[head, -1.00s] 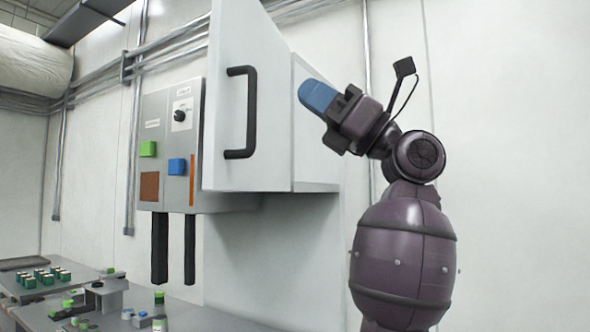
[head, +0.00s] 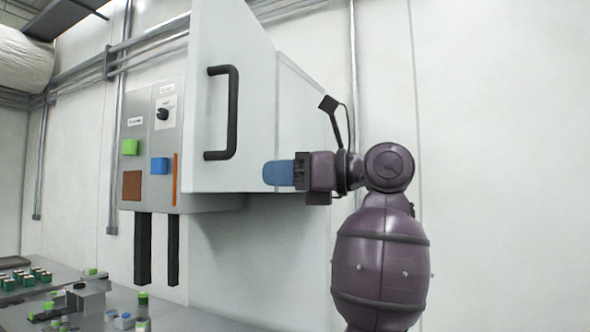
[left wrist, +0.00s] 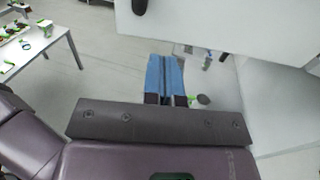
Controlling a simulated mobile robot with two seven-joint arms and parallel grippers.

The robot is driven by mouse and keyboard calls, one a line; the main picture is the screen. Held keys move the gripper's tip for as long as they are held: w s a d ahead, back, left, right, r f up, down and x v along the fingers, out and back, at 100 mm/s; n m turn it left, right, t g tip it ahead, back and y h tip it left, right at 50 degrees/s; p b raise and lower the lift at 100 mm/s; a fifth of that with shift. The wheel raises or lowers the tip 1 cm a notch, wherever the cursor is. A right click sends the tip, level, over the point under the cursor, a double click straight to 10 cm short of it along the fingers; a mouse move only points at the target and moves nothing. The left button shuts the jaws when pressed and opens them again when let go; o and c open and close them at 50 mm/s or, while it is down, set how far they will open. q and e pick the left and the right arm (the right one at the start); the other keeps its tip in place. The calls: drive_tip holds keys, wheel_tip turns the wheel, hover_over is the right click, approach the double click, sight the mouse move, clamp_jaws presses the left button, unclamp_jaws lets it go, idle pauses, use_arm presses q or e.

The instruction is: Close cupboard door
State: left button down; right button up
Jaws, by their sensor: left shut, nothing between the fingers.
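The white cupboard door (head: 215,50) stands open in the head view, with a black bar handle (head: 233,112) on its face. The white cupboard (head: 302,110) is behind it on the wall. My left gripper (head: 267,173) is shut and empty, its blue fingers pointing left at the door's lower right part. I cannot tell whether they touch it. In the left wrist view, the blue fingertips (left wrist: 164,62) lie together just below the white door panel (left wrist: 225,25), and part of the dark handle (left wrist: 139,6) shows at the top. My right gripper is not in view.
A grey control box (head: 150,150) with green and blue buttons is left of the door. A grey table (head: 165,315) with small green parts is at the lower left. Pipes run along the wall. The wall area on the right is clear.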

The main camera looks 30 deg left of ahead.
sight(215, 175)
use_arm(q)
drive_tip(key=p+x, duration=0.1)
drive_tip(key=x, duration=0.6)
drive_tip(key=shift+s+a, duration=0.1)
drive_tip(key=shift+a, duration=0.3)
drive_tip(key=shift+s+a+p, duration=0.1)
drive_tip(key=shift+a+p, duration=0.2)
drive_tip(key=shift+a, duration=0.05)
drive_tip(key=shift+a, duration=0.15)
